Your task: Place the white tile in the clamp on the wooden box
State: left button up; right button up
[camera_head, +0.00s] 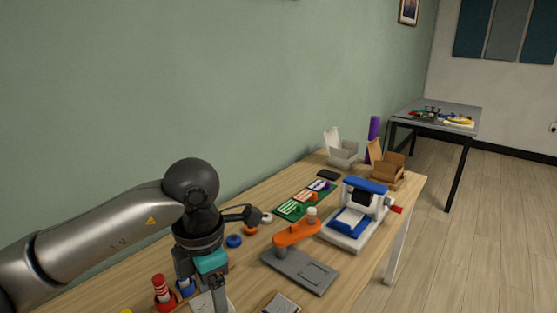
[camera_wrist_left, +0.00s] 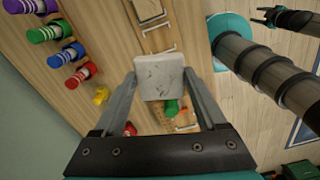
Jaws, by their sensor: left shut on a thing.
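The white tile (camera_wrist_left: 160,77) is a speckled, square block, held between the two fingers of my left gripper (camera_wrist_left: 158,84) in the left wrist view. In the head view this gripper (camera_head: 207,293) points down over the near part of the wooden table, and its fingers reach the lower edge. I cannot surely tell the clamp or the wooden box. A wooden frame with a pale plate (camera_wrist_left: 148,9) lies beyond the tile in the wrist view. Part of the table below the tile is hidden by it. My right gripper (camera_wrist_left: 262,16) shows small at the upper right of the wrist view.
An orange-armed device on a grey plate (camera_head: 306,273) and a blue-and-white device with a red knob (camera_head: 345,236) stand right of my left gripper. Striped red (camera_head: 163,291) and blue cylinders stand beside it.

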aim_at(195, 306)
pick_arm(q)
jog(key=m, duration=0.4)
jog(key=s+a+m, duration=0.1)
jog(key=m, duration=0.1)
jog(key=shift+s+r+m, duration=0.1)
jog(key=shift+r+m, duration=0.1)
jog(key=shift+m, duration=0.2)
jog(key=m, duration=0.4)
jog(key=s+a+m, duration=0.1)
jog(key=m, duration=0.1)
jog(key=shift+s+r, duration=0.1)
jog(key=shift+r, duration=0.1)
jog(key=m, duration=0.4)
jog(key=s+a+m, duration=0.1)
jog(key=m, duration=0.3)
jog(key=s+m, duration=0.1)
jog(key=m, duration=0.3)
jog(key=shift+s+a+r+m, duration=0.25)
jog(key=shift+a+r+m, duration=0.05)
jog(key=shift+r+m, duration=0.1)
